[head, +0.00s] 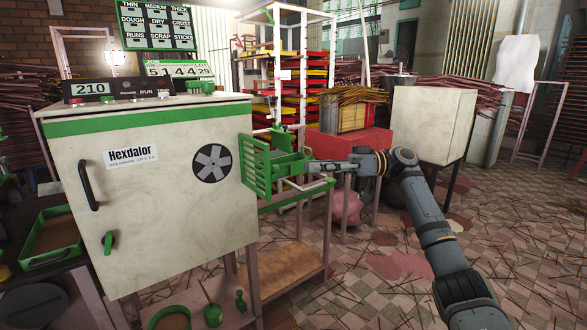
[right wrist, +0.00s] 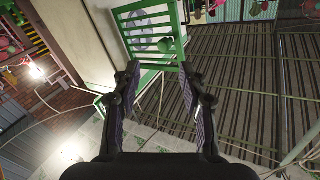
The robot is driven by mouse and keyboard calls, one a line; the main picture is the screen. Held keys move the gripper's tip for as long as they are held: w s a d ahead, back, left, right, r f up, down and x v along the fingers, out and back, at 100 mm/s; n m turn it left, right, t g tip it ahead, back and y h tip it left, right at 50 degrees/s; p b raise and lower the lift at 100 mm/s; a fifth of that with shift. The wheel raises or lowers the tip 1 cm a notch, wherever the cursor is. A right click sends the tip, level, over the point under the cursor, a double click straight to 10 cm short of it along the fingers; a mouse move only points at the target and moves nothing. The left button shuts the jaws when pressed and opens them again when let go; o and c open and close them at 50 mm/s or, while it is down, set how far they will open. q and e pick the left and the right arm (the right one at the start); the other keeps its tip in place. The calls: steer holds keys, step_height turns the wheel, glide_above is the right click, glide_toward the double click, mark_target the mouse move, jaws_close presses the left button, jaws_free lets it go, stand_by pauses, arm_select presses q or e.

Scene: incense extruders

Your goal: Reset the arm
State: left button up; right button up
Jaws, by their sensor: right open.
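My right gripper (head: 312,166) reaches in from the right in the head view, at the green slatted guard (head: 258,170) on the right side of the white cabinet (head: 150,180). In the right wrist view my right gripper (right wrist: 158,92) is open, its two dark fingers apart with nothing held between them. The green slatted guard (right wrist: 147,35) lies just beyond the fingertips in that view; I cannot tell whether they touch. My left gripper is not in view.
A red box (head: 345,141) holding a bundle of sticks (head: 352,94) stands behind my right arm. A pale box on legs (head: 432,124) is farther right. A green tray (head: 50,240) is at left. The tiled floor at right is strewn with sticks.

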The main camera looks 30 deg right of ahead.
steer(key=v, duration=0.2)
steer(key=shift+s+d, duration=0.2)
steer(key=shift+d, duration=0.15)
